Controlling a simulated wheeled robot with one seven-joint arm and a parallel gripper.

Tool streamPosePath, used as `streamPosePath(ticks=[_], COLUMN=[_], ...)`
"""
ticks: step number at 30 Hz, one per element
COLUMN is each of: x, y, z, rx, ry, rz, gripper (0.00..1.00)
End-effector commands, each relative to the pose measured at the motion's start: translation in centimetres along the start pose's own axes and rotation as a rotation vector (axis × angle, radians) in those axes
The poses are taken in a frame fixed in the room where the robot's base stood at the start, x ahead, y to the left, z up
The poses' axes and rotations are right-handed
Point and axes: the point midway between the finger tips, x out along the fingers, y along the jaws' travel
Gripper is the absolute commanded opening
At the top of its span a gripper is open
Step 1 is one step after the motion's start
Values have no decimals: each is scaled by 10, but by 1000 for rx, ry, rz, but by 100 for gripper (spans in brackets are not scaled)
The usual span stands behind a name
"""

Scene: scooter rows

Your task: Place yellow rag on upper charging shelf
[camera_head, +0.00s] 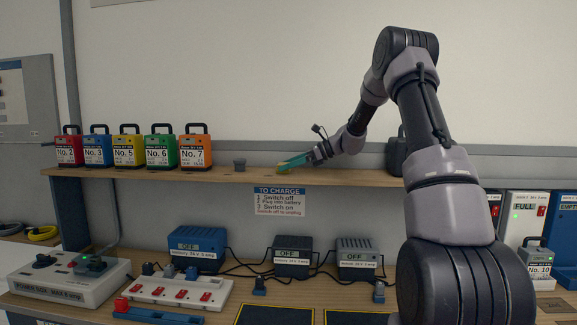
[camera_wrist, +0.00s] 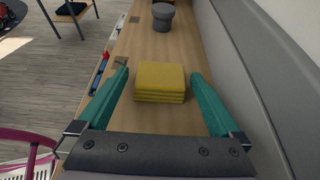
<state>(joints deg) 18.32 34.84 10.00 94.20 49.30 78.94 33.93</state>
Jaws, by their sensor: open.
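The yellow rag (camera_wrist: 160,82) is a folded stack lying on the wooden upper shelf (camera_head: 225,175). In the wrist view it sits between the two teal fingers of my gripper (camera_wrist: 160,97), with a gap on each side. My gripper is open and reaches along the shelf from the right. The far side of the rag is hidden from the head view.
A grey knob-like object (camera_head: 239,164) stands on the shelf just beyond the rag, and it also shows in the wrist view (camera_wrist: 163,17). Several coloured batteries, including orange No. 7 (camera_head: 196,152), stand farther left. Chargers (camera_head: 292,254) and cables cover the bench below. The wall (camera_wrist: 255,75) runs close beside the shelf.

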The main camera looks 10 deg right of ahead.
Motion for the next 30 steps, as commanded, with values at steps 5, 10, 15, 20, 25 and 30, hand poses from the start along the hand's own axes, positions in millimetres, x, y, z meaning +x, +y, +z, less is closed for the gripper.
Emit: streamPosePath(ticks=[5,10,15,20,25,30], x=[-22,-52,-71,-75,-80,-97], y=[-1,-1,0,22,90,169], z=[1,2,2,16,47,64], rx=[-1,-1,-2,-81,-335,-645], ry=[0,1,1,59,239,441], rz=[-4,-3,-1,12,52,101], gripper=[100,100,100,100,100,100])
